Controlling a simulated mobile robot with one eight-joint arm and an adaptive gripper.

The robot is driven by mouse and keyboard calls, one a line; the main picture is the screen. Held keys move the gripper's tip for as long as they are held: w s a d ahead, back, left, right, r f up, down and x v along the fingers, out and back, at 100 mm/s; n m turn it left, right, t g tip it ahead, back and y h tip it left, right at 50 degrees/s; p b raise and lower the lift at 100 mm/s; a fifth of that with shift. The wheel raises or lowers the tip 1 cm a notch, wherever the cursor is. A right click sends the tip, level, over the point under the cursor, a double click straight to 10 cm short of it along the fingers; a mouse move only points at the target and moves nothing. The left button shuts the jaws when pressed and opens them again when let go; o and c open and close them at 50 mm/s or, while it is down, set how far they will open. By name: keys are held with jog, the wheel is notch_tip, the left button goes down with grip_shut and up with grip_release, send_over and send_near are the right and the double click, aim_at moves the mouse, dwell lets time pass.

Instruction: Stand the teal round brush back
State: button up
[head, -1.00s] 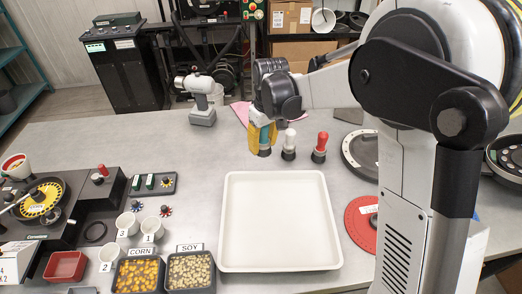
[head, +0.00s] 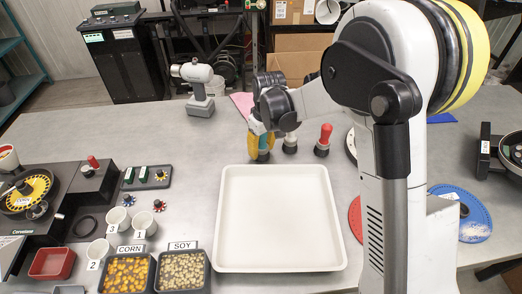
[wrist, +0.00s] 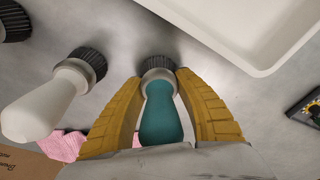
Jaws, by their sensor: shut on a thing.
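My gripper (wrist: 160,108) is shut on the teal round brush (wrist: 160,118), with a yellow finger on each side of its handle. In the wrist view the brush's dark bristles and metal collar point away from my palm toward the table. In the head view the brush (head: 261,154) looks upright beyond the white tray, its bristle end down at or near the table; I cannot tell whether it touches. A white brush (head: 290,144) and a red brush (head: 323,141) stand upright to its right. The white brush (wrist: 45,98) also shows in the wrist view, apart from my gripper.
The large white tray (head: 224,215) lies in front of the brushes. A pink cloth (head: 240,100) and a grey-white power tool (head: 198,88) are behind. Corn and soy bins (head: 180,270) and cups stand at the left.

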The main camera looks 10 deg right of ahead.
jog(key=o, duration=1.2)
jog(key=shift+f, duration=0.1)
jog(key=shift+o, duration=0.2)
jog(key=r+p, duration=0.1)
jog(key=r, duration=0.3)
jog(key=s+r+p, duration=0.1)
jog(key=r, duration=0.3)
jog(key=d+r+p, duration=0.1)
jog(key=r+p, duration=0.1)
jog(key=r, duration=0.2)
jog(key=shift+s+r, duration=0.2)
jog(key=shift+r, duration=0.05)
jog(key=s+d+r+m+t, duration=0.3)
jog(key=s+d+r, duration=0.4)
jog(key=s+r, duration=0.3)
jog(key=s+d+f+m+t, duration=0.1)
jog(key=s+d+m, duration=0.1)
jog(key=s, duration=0.5)
jog(key=s+d+f+m+t, duration=0.1)
jog(key=s+d+t, duration=0.1)
jog(key=s, duration=0.4)
jog(key=shift+s+d+m+h, duration=0.3)
jog(key=shift+s+m+h, duration=0.05)
jog(key=shift+m+h, duration=0.05)
